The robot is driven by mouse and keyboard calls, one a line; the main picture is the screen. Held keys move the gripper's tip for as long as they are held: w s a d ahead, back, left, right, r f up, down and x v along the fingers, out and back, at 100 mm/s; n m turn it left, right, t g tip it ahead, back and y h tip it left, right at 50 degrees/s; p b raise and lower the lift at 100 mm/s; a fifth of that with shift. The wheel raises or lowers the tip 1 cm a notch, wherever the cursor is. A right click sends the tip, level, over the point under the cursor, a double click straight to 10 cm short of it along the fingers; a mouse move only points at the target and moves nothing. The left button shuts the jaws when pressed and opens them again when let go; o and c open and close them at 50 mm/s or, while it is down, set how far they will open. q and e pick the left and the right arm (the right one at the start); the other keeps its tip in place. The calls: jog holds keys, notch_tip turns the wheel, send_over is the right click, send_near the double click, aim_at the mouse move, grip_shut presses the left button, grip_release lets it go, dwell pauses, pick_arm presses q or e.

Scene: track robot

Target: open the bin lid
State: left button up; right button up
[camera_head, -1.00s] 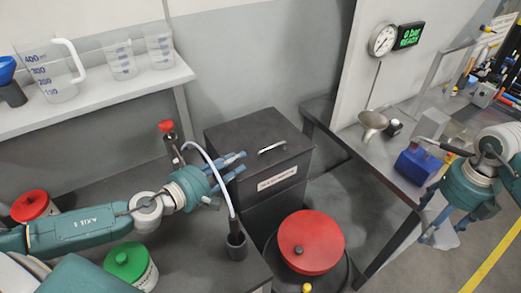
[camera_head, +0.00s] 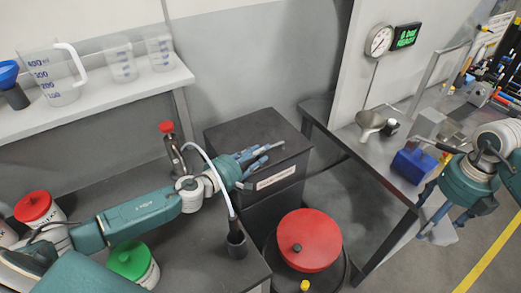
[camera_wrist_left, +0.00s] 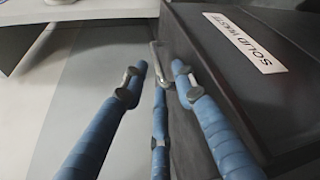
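The bin (camera_head: 270,205) is a dark box with a flat black lid (camera_head: 240,127) and a white label on its front. The lid looks closed. The label reads "SOLID WASTE" in the left wrist view (camera_wrist_left: 245,42). My left gripper (camera_head: 258,155) is over the lid's front part, its blue fingers apart and covering the handle in the head view. In the left wrist view the metal handle (camera_wrist_left: 158,62) shows between the spread fingers; I cannot tell whether they touch it. My right gripper (camera_head: 432,215) hangs at the right, fingers apart and empty, far from the bin.
A red-lidded round container (camera_head: 311,240) stands in front of the bin. A bent white tube rises from a dark cup (camera_head: 237,245) beside my left arm. A red-capped bottle (camera_head: 171,150) and a green-lidded jar (camera_head: 130,260) stand on the bench. A metal table (camera_head: 375,155) is at right.

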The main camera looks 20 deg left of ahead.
pick_arm(q)
jog(key=shift+w+d+f, duration=0.2)
jog(key=shift+w, duration=0.3)
pick_arm(e)
jog(key=shift+r, duration=0.1)
pick_arm(q)
jog(key=shift+s, duration=0.1)
grip_shut()
pick_arm(e)
jog(key=shift+a, duration=0.1)
pick_arm(q)
jog(key=shift+a+r, duration=0.1)
